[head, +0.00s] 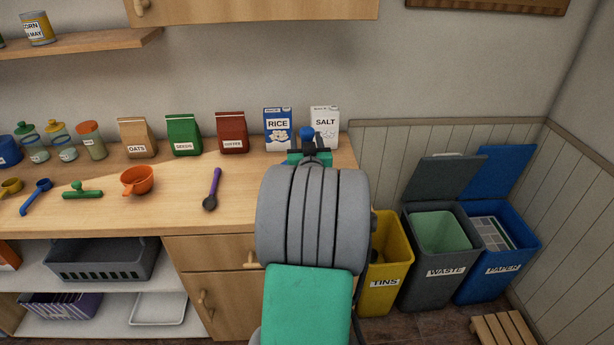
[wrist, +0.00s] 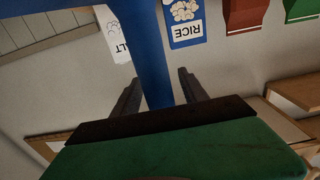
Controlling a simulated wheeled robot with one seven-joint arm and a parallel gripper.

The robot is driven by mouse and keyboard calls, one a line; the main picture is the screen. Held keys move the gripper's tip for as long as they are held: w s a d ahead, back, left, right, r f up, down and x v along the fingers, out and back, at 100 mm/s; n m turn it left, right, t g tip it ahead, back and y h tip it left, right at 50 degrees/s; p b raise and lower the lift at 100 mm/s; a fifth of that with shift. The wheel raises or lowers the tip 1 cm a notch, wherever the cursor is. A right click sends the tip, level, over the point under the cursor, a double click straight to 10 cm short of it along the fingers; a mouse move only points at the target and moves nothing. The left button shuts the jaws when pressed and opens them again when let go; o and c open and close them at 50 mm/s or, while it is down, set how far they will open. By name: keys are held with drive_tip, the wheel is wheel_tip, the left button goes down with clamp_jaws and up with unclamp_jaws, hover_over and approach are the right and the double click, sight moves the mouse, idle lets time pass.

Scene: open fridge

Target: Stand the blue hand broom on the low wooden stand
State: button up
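The blue hand broom (wrist: 152,60) is at my gripper (wrist: 160,75). In the wrist view its handle runs between the two dark fingers, and a wide blue part crosses the top of that view. The fingers look closed about the handle, though a narrow strip of wall shows by the right one. In the head view a blue knob (head: 307,132) sticks up above my gripper (head: 309,152), near the counter's right end. The low wooden stand (head: 505,329) is slatted and lies on the floor at the lower right, partly cut off.
The rice box (head: 278,128) and salt box (head: 325,125) stand behind my gripper on the counter (head: 100,215). Yellow (head: 388,265), grey (head: 432,268) and blue (head: 505,265) bins stand between the counter and the stand. The grey and blue bins' lids are raised.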

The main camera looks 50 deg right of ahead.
clamp_jaws()
idle(0.3)
idle(0.9)
